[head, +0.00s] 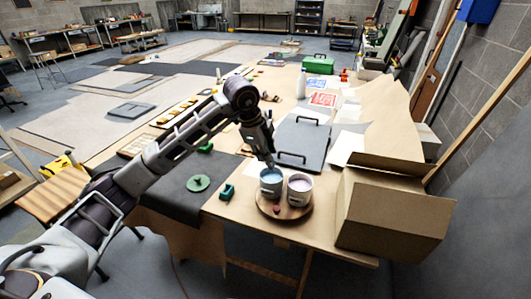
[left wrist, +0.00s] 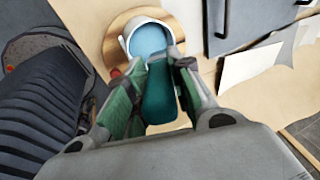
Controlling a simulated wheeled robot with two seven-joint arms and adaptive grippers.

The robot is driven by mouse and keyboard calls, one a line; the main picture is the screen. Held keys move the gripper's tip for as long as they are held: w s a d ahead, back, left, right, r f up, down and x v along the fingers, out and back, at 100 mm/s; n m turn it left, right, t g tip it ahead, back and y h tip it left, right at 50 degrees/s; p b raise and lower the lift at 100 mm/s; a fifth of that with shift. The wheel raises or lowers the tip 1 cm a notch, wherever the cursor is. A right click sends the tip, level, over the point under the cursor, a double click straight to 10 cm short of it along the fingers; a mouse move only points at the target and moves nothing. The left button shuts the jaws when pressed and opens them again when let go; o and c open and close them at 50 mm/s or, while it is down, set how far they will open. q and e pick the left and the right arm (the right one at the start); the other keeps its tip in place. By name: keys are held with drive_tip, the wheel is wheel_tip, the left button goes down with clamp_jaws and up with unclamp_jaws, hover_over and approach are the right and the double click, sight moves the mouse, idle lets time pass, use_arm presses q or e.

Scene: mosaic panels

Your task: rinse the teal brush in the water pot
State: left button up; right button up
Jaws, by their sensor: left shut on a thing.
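My left gripper (head: 268,162) is just above the pot of blue water (head: 271,182) in the head view. In the left wrist view it is shut on the teal brush (left wrist: 160,100), which lies between the green finger pads. The brush points towards the pot, a white-rimmed vessel with blue water (left wrist: 150,40). I cannot tell whether its tip touches the water; the tip is hidden by the fingers and rim. My right gripper is in neither view.
A second pot with lilac contents (head: 300,184) stands close right of the water pot. Both are on a round wooden board (head: 286,213). A teal block (head: 227,192) and a green disc (head: 199,183) lie to the left. A cardboard box (head: 390,215) stands at right.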

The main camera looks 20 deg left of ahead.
use_arm(q)
drive_tip(key=shift+r, duration=0.5)
drive_tip(key=shift+r+p, duration=0.2)
drive_tip(key=shift+p, duration=0.1)
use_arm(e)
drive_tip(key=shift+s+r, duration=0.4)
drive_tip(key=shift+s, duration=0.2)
